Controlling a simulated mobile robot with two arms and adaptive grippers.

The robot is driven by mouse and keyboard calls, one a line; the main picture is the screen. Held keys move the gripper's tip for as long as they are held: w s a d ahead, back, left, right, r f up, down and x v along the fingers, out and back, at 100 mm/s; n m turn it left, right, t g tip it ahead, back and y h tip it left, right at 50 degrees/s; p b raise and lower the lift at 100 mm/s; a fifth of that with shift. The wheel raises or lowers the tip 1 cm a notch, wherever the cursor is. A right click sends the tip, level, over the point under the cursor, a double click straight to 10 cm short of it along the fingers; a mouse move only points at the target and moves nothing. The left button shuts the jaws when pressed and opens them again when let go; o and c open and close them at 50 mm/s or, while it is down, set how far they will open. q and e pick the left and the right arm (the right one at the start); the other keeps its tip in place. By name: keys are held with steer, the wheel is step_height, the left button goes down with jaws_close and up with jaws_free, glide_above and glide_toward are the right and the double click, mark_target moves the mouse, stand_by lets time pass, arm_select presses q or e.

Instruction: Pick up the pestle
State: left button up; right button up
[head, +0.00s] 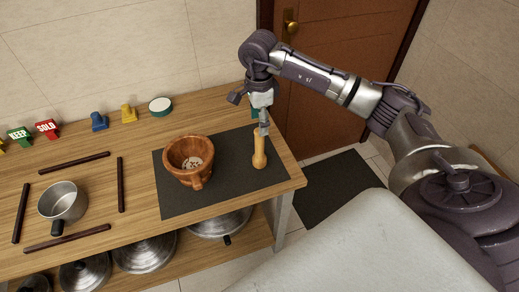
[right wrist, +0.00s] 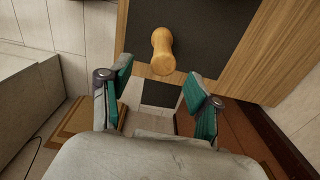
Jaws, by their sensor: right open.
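The pestle (head: 259,150) is light wood and stands upright near the right end of the dark mat (head: 218,199). It also shows in the right wrist view (right wrist: 162,52), just ahead of the fingertips and roughly centred between them. My right gripper (head: 262,119) is at the pestle's top end in the head view, partly overlapping it. In the right wrist view its two teal-padded fingers (right wrist: 158,76) are spread apart with nothing between them. I cannot tell whether a finger touches the pestle. My left gripper is out of view.
A wooden mortar (head: 188,158) stands on the mat, left of the pestle. A small metal pot (head: 62,204) sits among dark sticks further left. Coloured signs (head: 47,129) and blocks line the back edge. Lids lie on the shelf below. The table's right edge is close to the pestle.

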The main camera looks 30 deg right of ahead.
mark_target(259, 139)
step_height(259, 139, down, 3)
steer(key=shift+f, duration=0.1)
steer(key=f+p, duration=0.2)
steer(key=f, duration=0.1)
steer(key=f+p, duration=0.1)
steer(key=shift+w+d+f, duration=0.2)
steer(key=shift+w+f, duration=0.05)
steer(key=shift+f, duration=0.4)
jaws_close()
